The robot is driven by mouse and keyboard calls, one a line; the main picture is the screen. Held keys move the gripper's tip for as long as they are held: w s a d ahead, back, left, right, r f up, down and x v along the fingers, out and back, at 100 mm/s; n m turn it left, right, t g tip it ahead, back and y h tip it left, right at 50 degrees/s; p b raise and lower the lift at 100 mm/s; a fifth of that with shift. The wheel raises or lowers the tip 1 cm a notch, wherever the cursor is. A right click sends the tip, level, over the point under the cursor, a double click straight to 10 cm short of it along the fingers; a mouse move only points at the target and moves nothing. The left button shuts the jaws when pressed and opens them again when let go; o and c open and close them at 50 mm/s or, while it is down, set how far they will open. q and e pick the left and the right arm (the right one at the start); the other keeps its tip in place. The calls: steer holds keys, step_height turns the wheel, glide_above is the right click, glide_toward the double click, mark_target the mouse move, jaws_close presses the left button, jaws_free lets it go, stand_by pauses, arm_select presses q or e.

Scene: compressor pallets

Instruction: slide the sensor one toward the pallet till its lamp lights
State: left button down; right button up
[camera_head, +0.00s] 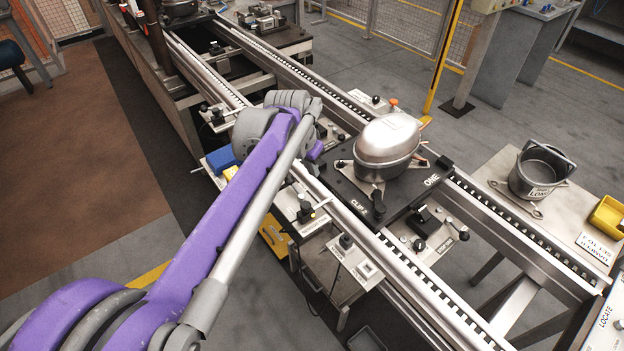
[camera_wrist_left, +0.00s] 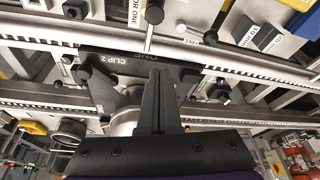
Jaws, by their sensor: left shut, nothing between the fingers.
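The pallet (camera_head: 400,212) is a dark plate marked ONE, lying across the two rails with a metal compressor shell (camera_head: 388,145) on it. It also shows in the wrist view (camera_wrist_left: 120,57). What looks like sensor one (camera_head: 305,211) is a black-knobbed rod on a pale bracket beside the near rail. In the wrist view a rod with a black knob (camera_wrist_left: 153,15) stands beside a partly cut-off label ending ONE. My left gripper (camera_wrist_left: 158,75) is shut and empty, its fingertips apart from the rod in that picture. In the head view my wrist hides its fingers. No lit lamp can be made out.
Another knobbed bracket (camera_head: 346,241) with a pale box stands right of the sensor. A side table (camera_head: 490,180) with a grey bucket (camera_head: 540,172) stands at right. Floor at left is clear.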

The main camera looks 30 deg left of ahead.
mark_target(306, 202)
arm_select(q)
steer(key=x, duration=0.8)
steer(key=shift+d+f+b, duration=0.1)
steer(key=shift+f+b, duration=0.25)
steer(key=shift+b, duration=0.05)
steer(key=s, duration=0.2)
steer(key=shift+s+f, duration=0.25)
steer(key=shift+s, duration=0.6)
steer(key=shift+s+a+p, duration=0.3)
steer(key=shift+s+a, duration=0.05)
steer(key=shift+s, duration=0.4)
